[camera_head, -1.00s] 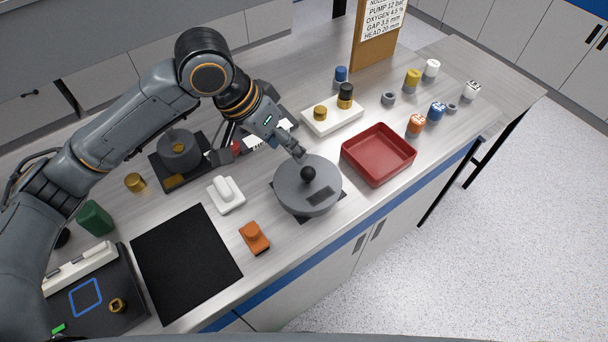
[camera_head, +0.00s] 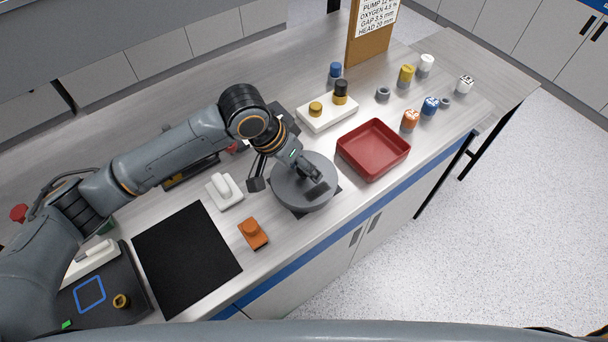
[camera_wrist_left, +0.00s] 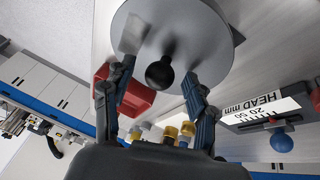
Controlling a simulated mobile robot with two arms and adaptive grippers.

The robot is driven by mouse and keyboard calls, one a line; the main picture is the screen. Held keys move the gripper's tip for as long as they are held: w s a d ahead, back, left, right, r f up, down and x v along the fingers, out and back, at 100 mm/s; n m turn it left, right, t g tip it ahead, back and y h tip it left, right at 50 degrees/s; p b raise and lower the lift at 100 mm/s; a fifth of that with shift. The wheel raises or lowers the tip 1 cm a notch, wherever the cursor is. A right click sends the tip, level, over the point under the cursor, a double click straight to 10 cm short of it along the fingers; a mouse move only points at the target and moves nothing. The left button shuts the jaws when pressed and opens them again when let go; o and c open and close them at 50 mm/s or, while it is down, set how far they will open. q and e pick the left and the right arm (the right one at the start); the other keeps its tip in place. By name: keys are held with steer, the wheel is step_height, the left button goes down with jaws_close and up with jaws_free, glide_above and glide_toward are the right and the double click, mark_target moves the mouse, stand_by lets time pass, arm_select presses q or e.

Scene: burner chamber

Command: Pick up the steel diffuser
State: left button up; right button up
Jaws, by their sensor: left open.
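No part in view is clearly marked as the steel diffuser. Two small grey metal rings, one beside the white tray (camera_head: 383,92) and one by the blue-topped jar (camera_head: 445,102), are steel-coloured, but I cannot tell which thing it is. My left gripper (camera_head: 316,176) is over a round grey lid (camera_head: 292,193). In the left wrist view its open fingers (camera_wrist_left: 158,72) straddle the black ball knob (camera_wrist_left: 159,74) on the lid (camera_wrist_left: 172,25), with gaps at both sides. In the head view the gripper hides the knob. My right gripper is not in view.
A red tray (camera_head: 374,150) stands right of the lid. A white tray (camera_head: 327,112) with gold and black parts is behind it. An orange block (camera_head: 252,233), a white switch (camera_head: 224,190) and a black mat (camera_head: 186,258) are to the left. Several coloured jars stand at the back right.

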arm_select(q)
jaws_close()
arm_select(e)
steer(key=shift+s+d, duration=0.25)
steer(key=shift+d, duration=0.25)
arm_select(q)
steer(key=shift+r, duration=0.15)
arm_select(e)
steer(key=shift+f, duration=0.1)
arm_select(q)
steer(key=shift+r+b, duration=0.35)
steer(key=shift+r, duration=0.3)
steer(key=s+a+r+b, duration=0.2)
steer(key=s+a+r, duration=0.6)
steer(key=s+r, duration=0.3)
steer(key=shift+a+r, duration=0.25)
steer(key=shift+a, duration=0.15)
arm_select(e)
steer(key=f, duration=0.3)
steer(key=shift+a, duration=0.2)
arm_select(q)
steer(key=shift+w, duration=0.1)
steer(key=c, duration=0.7)
jaws_free()
jaws_close()
